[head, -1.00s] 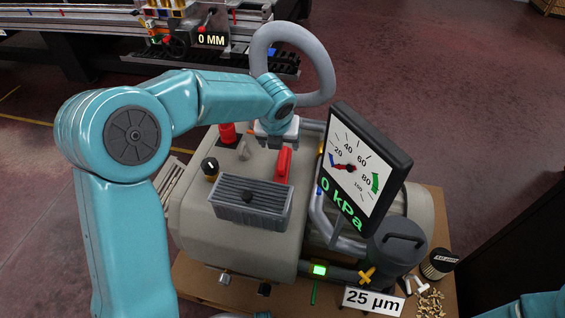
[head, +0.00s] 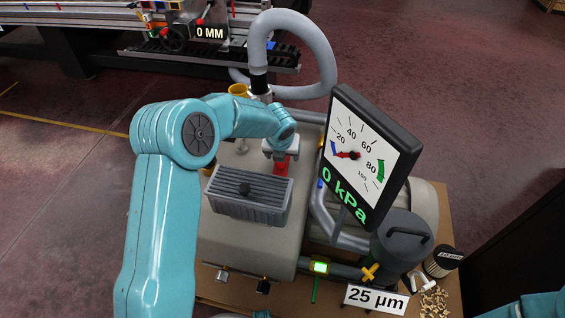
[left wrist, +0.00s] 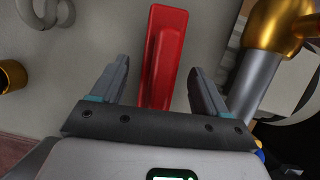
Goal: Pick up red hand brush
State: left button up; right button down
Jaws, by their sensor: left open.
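The red hand brush (head: 281,166) lies on top of the beige pump housing, just behind the grey ribbed box; my left gripper hides part of it in the head view. In the left wrist view the red brush (left wrist: 163,55) runs lengthwise between my fingers, with its near end hidden behind the gripper body. My left gripper (head: 280,157) is right above the brush. In the left wrist view the left gripper (left wrist: 159,80) is open, one finger on each side of the brush with gaps beside it. My right gripper is not in view.
The grey ribbed box (head: 248,194) stands close in front of the brush. The gauge panel (head: 366,160) and a pipe are close on the right. A grey hose (head: 322,62) arches behind. A brass fitting (left wrist: 278,22) is near the right finger in the wrist view.

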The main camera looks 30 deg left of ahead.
pick_arm(q)
jog(key=shift+w+f, duration=0.1)
jog(key=shift+f, duration=0.2)
jog(key=c, duration=1.2)
jog(key=shift+r, duration=0.1)
notch_tip(320, 180, up, 20)
jog(key=p, duration=0.5)
